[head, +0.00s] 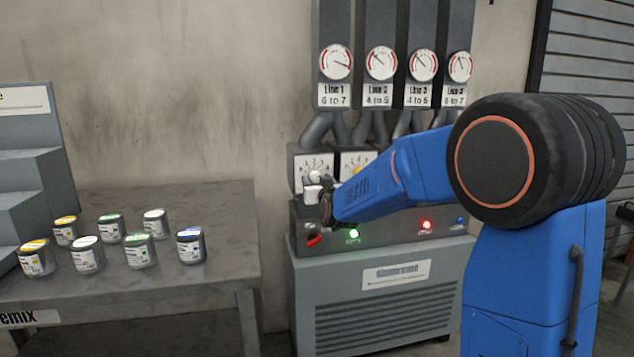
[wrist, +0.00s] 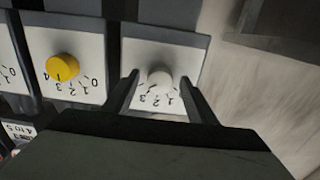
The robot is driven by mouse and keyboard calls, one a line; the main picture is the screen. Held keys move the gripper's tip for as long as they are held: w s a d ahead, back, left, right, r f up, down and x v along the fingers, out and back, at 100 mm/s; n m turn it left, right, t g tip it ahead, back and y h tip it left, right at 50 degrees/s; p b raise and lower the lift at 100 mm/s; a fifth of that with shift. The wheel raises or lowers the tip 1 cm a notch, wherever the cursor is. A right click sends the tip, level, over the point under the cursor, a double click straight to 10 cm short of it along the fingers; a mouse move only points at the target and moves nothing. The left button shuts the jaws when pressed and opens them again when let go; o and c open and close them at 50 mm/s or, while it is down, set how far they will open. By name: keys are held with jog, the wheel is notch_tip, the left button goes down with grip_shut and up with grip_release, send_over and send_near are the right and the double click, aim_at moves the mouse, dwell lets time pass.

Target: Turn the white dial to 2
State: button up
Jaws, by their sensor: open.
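The white dial (wrist: 160,79) is a round knob on a pale square plate (wrist: 158,50) in the wrist view, where the scale appears upside down. Numbers 1, 2 and 3 show beside it. I cannot clearly tell which number its mark points to. My gripper (wrist: 158,84) is open, with one dark finger on each side of the dial; I cannot tell whether either touches it. In the head view my gripper (head: 314,188) is at the leftmost dial plate (head: 316,160) and partly covers it.
A yellow dial (wrist: 62,67) sits on the neighbouring plate. Gauges (head: 336,62) hang above the dials. A red lever (head: 314,240) and a green light (head: 354,233) are on the box below. Several paint cans (head: 88,254) stand on the bench (head: 220,210) to the left.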

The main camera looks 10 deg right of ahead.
jog(key=shift+c, duration=0.7)
jog(key=c, duration=0.9)
jog(key=shift+n, duration=0.4)
jog(key=n, duration=0.5)
jog(key=shift+n, duration=0.3)
jog(key=n, duration=0.5)
jog(key=shift+d, duration=0.1)
jog(key=shift+n, duration=0.3)
jog(key=o, duration=1)
